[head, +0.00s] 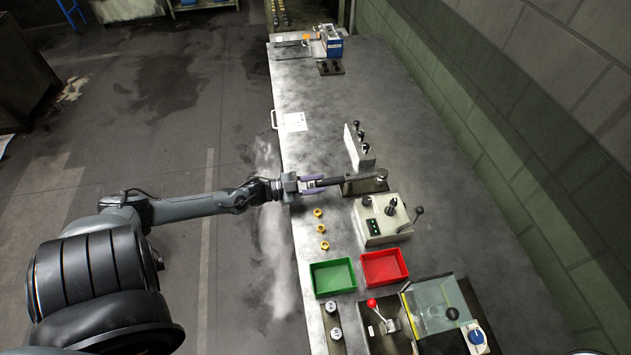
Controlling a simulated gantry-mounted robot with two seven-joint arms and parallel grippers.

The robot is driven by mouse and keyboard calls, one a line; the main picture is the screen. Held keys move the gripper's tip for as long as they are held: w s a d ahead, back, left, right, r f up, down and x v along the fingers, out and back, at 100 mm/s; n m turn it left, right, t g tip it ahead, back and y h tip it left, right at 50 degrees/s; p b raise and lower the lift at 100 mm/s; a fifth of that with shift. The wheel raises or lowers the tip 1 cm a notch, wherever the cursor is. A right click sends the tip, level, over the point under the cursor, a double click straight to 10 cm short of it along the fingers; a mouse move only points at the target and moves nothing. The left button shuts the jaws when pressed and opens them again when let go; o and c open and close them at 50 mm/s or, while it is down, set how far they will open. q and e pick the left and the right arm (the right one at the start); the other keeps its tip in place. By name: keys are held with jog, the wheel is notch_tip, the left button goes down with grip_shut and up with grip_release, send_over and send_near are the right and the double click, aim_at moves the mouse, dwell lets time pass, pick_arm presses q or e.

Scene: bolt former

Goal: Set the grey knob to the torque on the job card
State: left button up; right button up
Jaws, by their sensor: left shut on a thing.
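My left gripper (315,183) reaches over the bench's left edge, shut on the near end of a dark bar-like tool (347,181). The tool points right across a dark block (366,187) and has a round grey end (382,174); I cannot tell whether it rests on the block. A beige control box (376,228) just in front of it carries a dark-looking knob (391,205) and a side lever. I cannot tell which part is the grey knob. A white card (294,122) lies near the bench's left edge; its print is too small to read. My right gripper is not in view.
A beige panel (357,149) with three dark knobs stands behind the tool. Brass nuts (320,228), a green tray (333,277) and a red tray (385,267) lie in front. A clear-guarded machine (433,308) stands nearest. The bench's far middle (335,95) is clear.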

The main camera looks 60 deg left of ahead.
pick_arm(q)
jog(key=m+p, duration=0.1)
jog(key=m, duration=1.2)
jog(key=shift+m, duration=0.4)
jog(key=m, duration=0.3)
jog(key=shift+m, duration=0.3)
jog(key=m, duration=0.3)
jog(key=shift+m, duration=0.3)
jog(key=m, duration=0.6)
jog(key=shift+f+m, duration=0.1)
jog(key=shift+m, duration=0.2)
